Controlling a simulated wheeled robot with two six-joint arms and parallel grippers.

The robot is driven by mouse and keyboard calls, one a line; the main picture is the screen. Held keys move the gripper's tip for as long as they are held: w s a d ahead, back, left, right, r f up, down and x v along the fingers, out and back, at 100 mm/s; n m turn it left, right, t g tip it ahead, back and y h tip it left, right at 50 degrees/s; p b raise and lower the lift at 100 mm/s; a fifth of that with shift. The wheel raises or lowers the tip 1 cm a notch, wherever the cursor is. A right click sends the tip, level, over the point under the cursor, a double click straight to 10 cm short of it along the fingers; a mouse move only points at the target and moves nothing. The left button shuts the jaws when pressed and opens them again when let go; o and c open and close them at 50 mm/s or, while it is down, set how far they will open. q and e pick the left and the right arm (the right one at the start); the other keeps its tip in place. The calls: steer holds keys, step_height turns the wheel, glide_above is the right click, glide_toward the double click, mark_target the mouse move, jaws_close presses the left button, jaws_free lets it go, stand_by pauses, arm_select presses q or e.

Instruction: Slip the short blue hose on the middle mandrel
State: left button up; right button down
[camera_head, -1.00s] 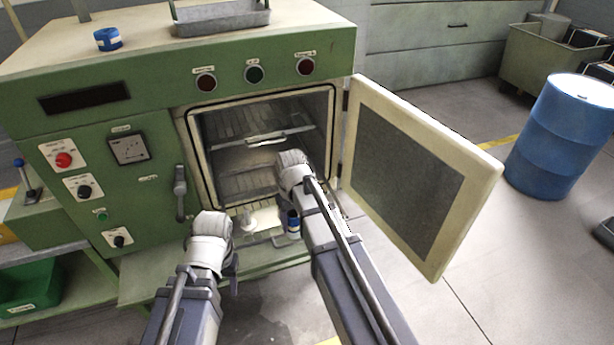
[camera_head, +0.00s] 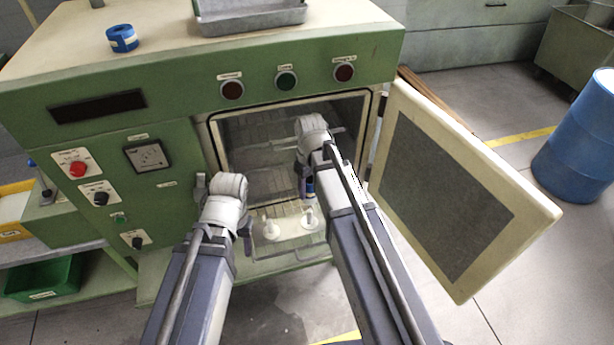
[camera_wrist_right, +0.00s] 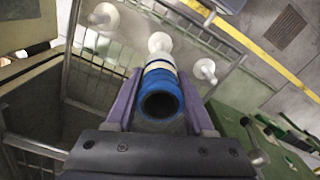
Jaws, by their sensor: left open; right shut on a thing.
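The short blue hose (camera_wrist_right: 163,103) with a pale band is in my right gripper (camera_wrist_right: 160,110), shut around it, seen nearly end-on in the right wrist view. In the head view the hose (camera_head: 309,187) is upright in front of the oven opening. A white mandrel (camera_wrist_right: 158,43) lies in line beyond the hose, between two others, one at upper left (camera_wrist_right: 103,16) and one at right (camera_wrist_right: 205,69). I cannot tell whether the hose touches the middle mandrel. Two white mandrels (camera_head: 270,229) show in the head view. My left gripper (camera_head: 246,232) is open, left of them.
The mandrels stand on a wire rack (camera_head: 285,254) at the green oven's open chamber. The oven door (camera_head: 475,195) is swung open to the right. A blue ring-shaped roll (camera_head: 122,39) and a metal tray (camera_head: 250,20) sit on top of the oven. A blue drum (camera_head: 585,140) stands at right.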

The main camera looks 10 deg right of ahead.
steer(key=b, duration=0.5)
glide_above(310, 212)
steer(key=shift+w+f, duration=0.15)
steer(key=shift+f, duration=0.95)
steer(key=shift+w+f, duration=0.15)
steer(key=shift+f, duration=0.95)
steer(key=shift+f, duration=0.15)
steer(key=shift+f+b, duration=1.25)
steer(key=shift+f, duration=0.1)
steer(key=shift+f, duration=0.1)
steer(key=shift+f+b, duration=1.15)
steer(key=shift+b, duration=0.1)
steer(key=shift+f, duration=0.15)
steer(key=shift+f+b, duration=0.95)
steer(key=shift+b, duration=0.15)
